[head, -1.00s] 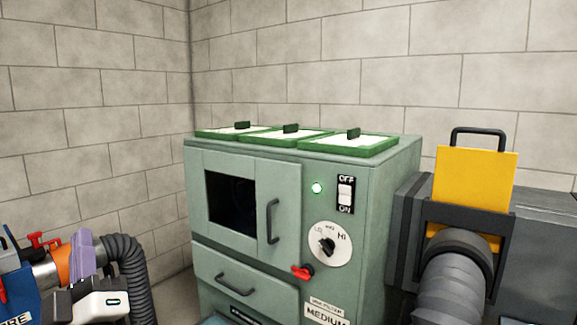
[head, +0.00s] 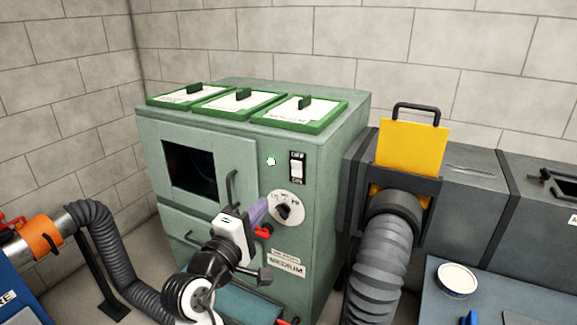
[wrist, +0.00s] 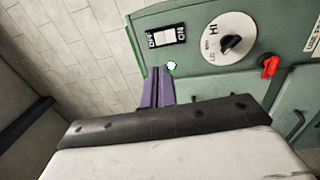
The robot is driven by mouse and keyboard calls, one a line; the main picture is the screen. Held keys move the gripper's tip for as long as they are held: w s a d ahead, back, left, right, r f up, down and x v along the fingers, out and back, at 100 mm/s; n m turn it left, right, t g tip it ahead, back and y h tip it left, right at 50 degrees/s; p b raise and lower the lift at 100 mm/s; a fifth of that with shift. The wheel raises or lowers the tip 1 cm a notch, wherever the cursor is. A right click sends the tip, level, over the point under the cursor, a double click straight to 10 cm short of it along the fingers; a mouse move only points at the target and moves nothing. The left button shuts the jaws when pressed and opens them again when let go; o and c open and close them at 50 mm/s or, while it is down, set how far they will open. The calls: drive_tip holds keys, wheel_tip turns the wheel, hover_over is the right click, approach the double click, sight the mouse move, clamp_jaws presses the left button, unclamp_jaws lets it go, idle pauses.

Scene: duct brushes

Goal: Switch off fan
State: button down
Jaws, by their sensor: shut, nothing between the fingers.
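The green fan cabinet (head: 330,140) stands in the middle of the head view. On its front is a white rocker switch (head: 297,169) on a black OFF/ON plate; its tilt is too small to read. A lit green lamp (head: 270,160) sits left of it. In the wrist view the switch (wrist: 166,36) and lamp (wrist: 172,65) lie just beyond my fingertips. My gripper (head: 260,208) has purple fingers, shut and empty, in front of the cabinet, below the switch and left of the dial (head: 287,206). The fingers also show in the wrist view (wrist: 157,80), apart from the switch.
A red lever (head: 263,233) and the cabinet door handle (head: 231,187) are close to my gripper. A grey hose (head: 380,255) and a yellow gate plate (head: 412,148) stand to the right. Green-framed filters (head: 300,112) lie on top of the cabinet.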

sight(295, 165)
drive_tip(key=shift+w, duration=0.1)
drive_tip(key=p+x, duration=0.3)
drive_tip(key=x, duration=1)
drive_tip(key=shift+w+d+r+p, duration=0.1)
drive_tip(key=shift+w+d+p, duration=0.1)
drive_tip(key=shift+w+p, duration=0.15)
drive_tip(key=shift+r, duration=0.1)
drive_tip(key=shift+w+d+r+p, duration=0.1)
drive_tip(key=shift+w+r+p, duration=0.05)
drive_tip(key=shift+p, duration=0.8)
